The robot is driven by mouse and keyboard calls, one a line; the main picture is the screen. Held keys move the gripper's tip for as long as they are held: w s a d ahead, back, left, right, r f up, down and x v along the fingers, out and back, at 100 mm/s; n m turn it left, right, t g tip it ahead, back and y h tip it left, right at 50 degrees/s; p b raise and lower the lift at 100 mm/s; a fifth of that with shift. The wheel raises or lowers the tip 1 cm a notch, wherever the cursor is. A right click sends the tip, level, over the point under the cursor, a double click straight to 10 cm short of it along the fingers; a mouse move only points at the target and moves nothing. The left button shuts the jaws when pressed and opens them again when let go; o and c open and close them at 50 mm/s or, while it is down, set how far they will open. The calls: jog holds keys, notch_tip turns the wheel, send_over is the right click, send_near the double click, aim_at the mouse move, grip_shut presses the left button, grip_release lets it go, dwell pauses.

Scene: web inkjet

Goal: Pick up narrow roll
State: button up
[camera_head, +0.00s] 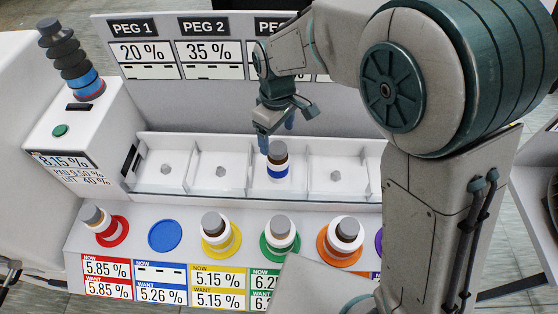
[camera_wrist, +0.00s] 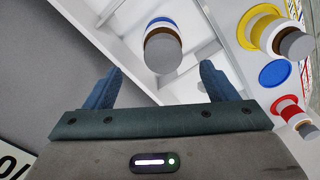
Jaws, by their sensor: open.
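A narrow roll (camera_head: 278,172), white with a blue band, a brown ring and a grey top, stands upright in the third compartment from the left of the white tray (camera_head: 155,186). My gripper (camera_head: 277,132) is open and empty just above and behind it. In the wrist view the same roll (camera_wrist: 163,50) shows end-on, grey face toward me, beyond and between the two blue fingertips (camera_wrist: 161,72). The fingers do not appear to touch it. Other rolls are in view, so I cannot tell for sure which one the task names.
Rolls stand on the red pad (camera_head: 122,236), yellow pad (camera_head: 205,252), green pad (camera_head: 267,251) and orange pad (camera_head: 324,256) in front. The blue pad (camera_head: 165,236) is bare. A stacked column (camera_head: 68,58) rises at left. A sign panel (camera_head: 215,90) stands behind the tray.

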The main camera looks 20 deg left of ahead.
aim_at(278, 155)
notch_tip(278, 155, down, 3)
jog(key=shift+s+d+f+p, duration=0.15)
jog(key=shift+f+p, duration=0.1)
jog(key=shift+f, duration=1.05)
jog(key=shift+s+d+f+p, duration=0.1)
jog(key=shift+f+p, duration=0.1)
jog(key=shift+f, duration=1.1)
jog(key=shift+a, duration=0.1)
jog(key=c, duration=1.2)
